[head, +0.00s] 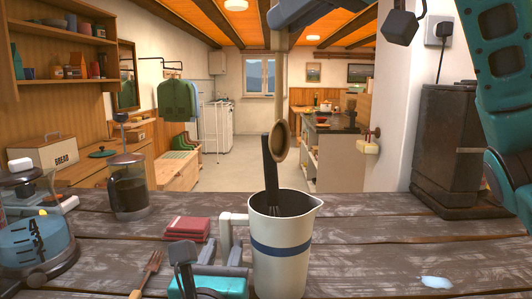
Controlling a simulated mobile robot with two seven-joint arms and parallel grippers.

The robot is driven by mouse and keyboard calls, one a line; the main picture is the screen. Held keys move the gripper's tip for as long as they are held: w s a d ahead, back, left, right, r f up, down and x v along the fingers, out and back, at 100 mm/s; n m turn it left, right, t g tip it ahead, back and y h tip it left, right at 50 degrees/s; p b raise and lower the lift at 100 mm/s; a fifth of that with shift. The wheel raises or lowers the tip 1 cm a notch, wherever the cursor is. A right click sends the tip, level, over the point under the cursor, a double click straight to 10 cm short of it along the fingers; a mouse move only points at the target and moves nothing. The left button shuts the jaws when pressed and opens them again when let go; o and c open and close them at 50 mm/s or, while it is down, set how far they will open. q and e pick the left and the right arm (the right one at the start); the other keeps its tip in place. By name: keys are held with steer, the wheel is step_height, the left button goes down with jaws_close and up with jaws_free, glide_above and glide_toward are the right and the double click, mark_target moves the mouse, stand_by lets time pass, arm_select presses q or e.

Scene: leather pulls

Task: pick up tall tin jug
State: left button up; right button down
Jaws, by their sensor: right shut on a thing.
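The tall tin jug (281,255), cream with a blue band and dark rim, stands upright at the front of the plank table. A wooden spoon (281,142) and a black utensil (270,172) stick up from it. My right gripper (230,256) is at the jug's left side, shut on its handle (231,218). The jug's base is cut off by the bottom edge, so I cannot tell whether it touches the table.
Red books (188,228) lie left of the jug, with a wooden fork (148,272) in front. A glass coffee press (129,185) stands at the back left. A dark metal box (446,150) is at right. The table right of the jug is mostly clear.

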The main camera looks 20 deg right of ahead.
arm_select(q)
steer(key=shift+x, duration=2.3)
steer(key=shift+d, duration=0.1)
steer(key=shift+c, duration=0.5)
jaws_close()
